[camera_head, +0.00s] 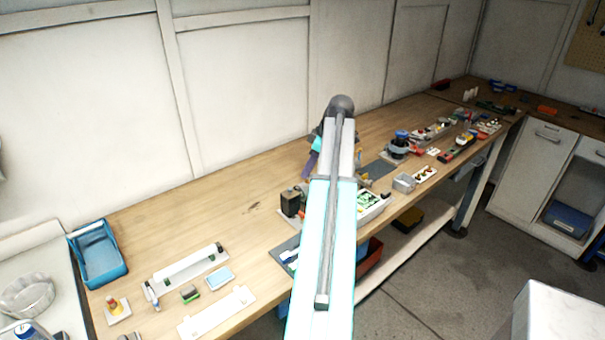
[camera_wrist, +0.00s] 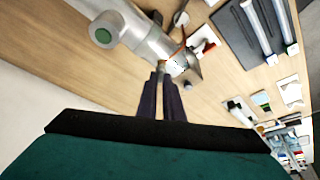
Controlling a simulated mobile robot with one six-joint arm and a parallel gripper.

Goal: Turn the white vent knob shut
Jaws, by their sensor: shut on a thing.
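My gripper (camera_wrist: 161,72) shows as two dark purple fingers in the wrist view. They are close together, with their tips at a small white part on a grey metal reactor body (camera_wrist: 140,38). The fingers are shut on this part, which I take to be the white vent knob; they cover most of it, and its turn angle cannot be told. The body has a wide cylinder with a green end. In the head view my gripper (camera_head: 311,165) is low over the bench behind my arm, and my arm hides the reactor.
The wooden bench (camera_head: 150,225) runs along the wall. A blue bin (camera_head: 98,268) and a white tray (camera_head: 187,268) stand at the left. Several small devices stand at the right. Two grey tubes lie on a dark mat (camera_wrist: 238,42) in the wrist view.

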